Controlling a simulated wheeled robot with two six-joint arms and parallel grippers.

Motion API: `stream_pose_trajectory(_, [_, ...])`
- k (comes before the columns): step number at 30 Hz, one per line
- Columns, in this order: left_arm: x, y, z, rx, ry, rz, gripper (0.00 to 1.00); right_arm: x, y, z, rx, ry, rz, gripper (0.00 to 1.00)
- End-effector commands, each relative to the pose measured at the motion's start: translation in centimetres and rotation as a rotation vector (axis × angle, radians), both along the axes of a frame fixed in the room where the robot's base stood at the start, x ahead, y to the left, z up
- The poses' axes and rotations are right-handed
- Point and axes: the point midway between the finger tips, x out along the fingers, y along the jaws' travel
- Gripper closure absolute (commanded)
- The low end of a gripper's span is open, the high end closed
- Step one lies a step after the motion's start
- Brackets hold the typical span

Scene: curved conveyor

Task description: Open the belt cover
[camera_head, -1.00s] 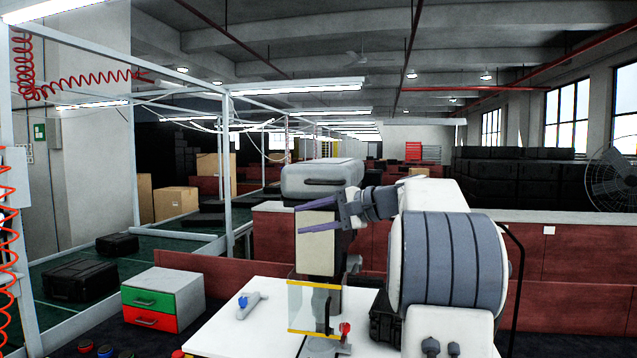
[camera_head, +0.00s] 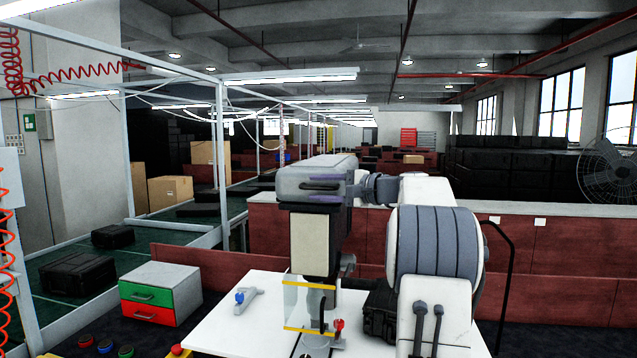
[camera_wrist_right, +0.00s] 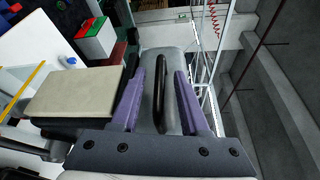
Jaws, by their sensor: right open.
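The belt cover (camera_head: 300,192) is a grey rounded box on top of a dark and cream stand, with a black bar handle (camera_head: 320,186) on its front. It sits level and looks closed. My right gripper (camera_head: 323,188) reaches in from the right, its purple fingers open across the cover's front, one above and one below the handle. In the right wrist view the handle (camera_wrist_right: 163,85) lies between the two open fingers (camera_wrist_right: 160,93), against the grey cover (camera_wrist_right: 157,62). Gaps show on both sides of the handle. My left gripper is not in view.
A cream block (camera_head: 310,243) is below the cover. A white table (camera_head: 250,325) holds a clear guard with yellow edges (camera_head: 308,305) and a small blue-tipped tool (camera_head: 247,298). A green and red drawer box (camera_head: 160,293) stands left. A low red partition (camera_head: 560,262) runs behind.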

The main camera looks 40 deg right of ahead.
Motion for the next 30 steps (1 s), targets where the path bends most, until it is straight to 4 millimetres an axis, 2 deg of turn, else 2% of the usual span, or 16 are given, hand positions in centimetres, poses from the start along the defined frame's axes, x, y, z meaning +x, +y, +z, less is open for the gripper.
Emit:
stream_pose_trajectory(10, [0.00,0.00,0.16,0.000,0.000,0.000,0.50,0.46,0.15,-0.10,-0.001,0.000,-0.001,0.55])
stream_pose_trajectory(13, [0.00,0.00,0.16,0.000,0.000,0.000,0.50,0.43,0.14,-0.10,0.000,0.000,-0.001,0.94])
stream_pose_trajectory(14, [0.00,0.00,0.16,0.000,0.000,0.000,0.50,0.43,0.14,-0.10,0.000,0.000,-0.001,1.00])
stream_pose_trajectory(30, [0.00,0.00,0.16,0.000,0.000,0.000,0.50,0.38,0.09,-0.12,0.000,0.001,-0.001,1.00])
